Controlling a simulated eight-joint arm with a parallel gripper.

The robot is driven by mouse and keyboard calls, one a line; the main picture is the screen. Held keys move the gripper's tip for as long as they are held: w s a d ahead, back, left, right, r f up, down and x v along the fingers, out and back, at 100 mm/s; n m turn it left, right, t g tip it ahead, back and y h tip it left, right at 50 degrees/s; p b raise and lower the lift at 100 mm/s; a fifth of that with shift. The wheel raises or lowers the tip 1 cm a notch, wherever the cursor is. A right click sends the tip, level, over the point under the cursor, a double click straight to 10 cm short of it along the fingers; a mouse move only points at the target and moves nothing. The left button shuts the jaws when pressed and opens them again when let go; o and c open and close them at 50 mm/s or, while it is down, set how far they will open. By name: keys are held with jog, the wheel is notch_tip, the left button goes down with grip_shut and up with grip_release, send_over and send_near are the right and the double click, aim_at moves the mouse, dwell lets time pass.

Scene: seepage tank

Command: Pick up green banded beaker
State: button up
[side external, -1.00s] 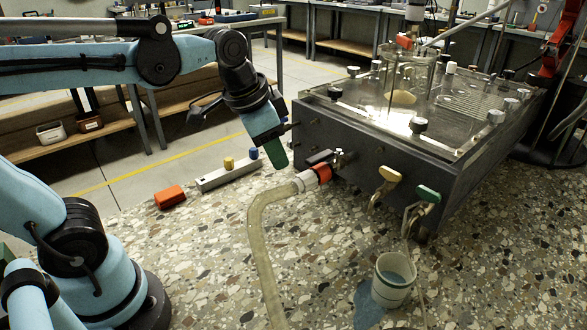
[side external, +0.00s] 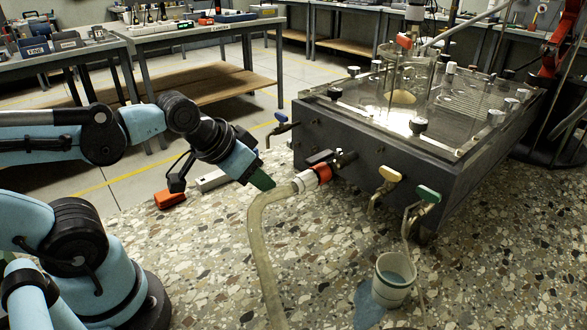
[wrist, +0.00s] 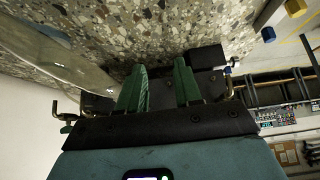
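A white, round beaker or cup (side external: 394,286) stands upright on the speckled floor below the tank's front valves, at the lower right of the side view. It holds some bluish liquid. A faint darker line shows near its rim, but I cannot make out a green band for sure. My gripper (side external: 263,181) is left of it and well apart, pointing down and right beside the tank's left corner. In the wrist view its two green fingers (wrist: 159,87) stand apart with nothing held between them. The beaker is not recognisable in the wrist view.
The dark tank (side external: 385,155) with a clear lid fills the right. A thick hose (side external: 262,250) runs from its red fitting (side external: 321,173), close to my gripper.

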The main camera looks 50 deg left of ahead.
jog(key=shift+o, duration=0.5)
notch_tip(320, 180, up, 7)
jog(key=m+g, duration=0.1)
jog(key=g, duration=0.3)
send_over(406, 294)
jog(key=s, duration=0.4)
notch_tip(406, 294, down, 5)
jog(key=x, duration=1.2)
jog(key=shift+w+a+f, duration=0.1)
jog(key=shift+a+f, duration=0.1)
